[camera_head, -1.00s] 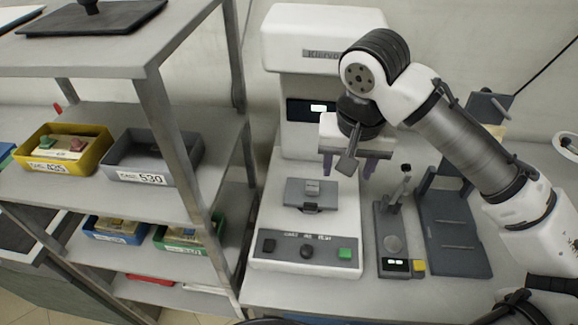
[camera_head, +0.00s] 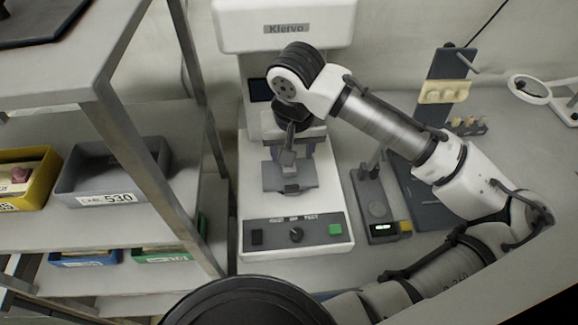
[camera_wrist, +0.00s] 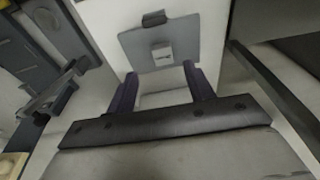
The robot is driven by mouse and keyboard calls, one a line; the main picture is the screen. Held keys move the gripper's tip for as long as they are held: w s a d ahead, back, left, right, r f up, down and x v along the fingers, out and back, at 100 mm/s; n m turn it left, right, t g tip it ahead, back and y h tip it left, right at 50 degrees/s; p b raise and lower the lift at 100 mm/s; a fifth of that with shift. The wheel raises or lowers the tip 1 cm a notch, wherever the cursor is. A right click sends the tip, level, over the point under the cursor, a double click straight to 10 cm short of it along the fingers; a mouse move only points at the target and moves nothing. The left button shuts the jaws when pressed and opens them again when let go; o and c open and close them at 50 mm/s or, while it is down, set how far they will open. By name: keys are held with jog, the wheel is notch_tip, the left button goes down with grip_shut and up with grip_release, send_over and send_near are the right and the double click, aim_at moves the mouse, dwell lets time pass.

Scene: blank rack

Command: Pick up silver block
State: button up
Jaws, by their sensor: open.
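The silver block (camera_wrist: 162,54) is small and pale and lies on a grey plate (camera_wrist: 191,36) of the white machine, in the upper middle of the wrist view. In the head view the block (camera_head: 291,188) shows only as a small patch on the plate, below my gripper. My gripper (camera_wrist: 160,75) is open and empty. Its two dark fingers point toward the block, one on each side of its line. In the head view my gripper (camera_head: 292,152) hangs over the back of the plate and hides part of it. I cannot tell the exact height gap.
The white machine (camera_head: 242,205) has a control panel (camera_head: 270,236) in front and an upright body behind. A small instrument (camera_head: 371,200) and a dark stand (camera_head: 410,195) are to the right. A metal shelf with a grey bin (camera_head: 75,185) is at the left.

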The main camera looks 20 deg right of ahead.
aim_at(289, 169)
jog(key=shift+w+a+f+p, duration=0.15)
jog(key=shift+f+p, duration=0.1)
jog(key=shift+f, duration=0.65)
jog(key=shift+w+d+f+p, duration=0.1)
jog(key=shift+w+f+p, duration=0.1)
jog(key=shift+f, duration=0.65)
jog(key=shift+w+a+f+p, duration=0.15)
jog(key=shift+f+p, duration=0.1)
jog(key=shift+f, duration=0.65)
jog(key=shift+d, duration=0.1)
jog(key=c, duration=1.1)
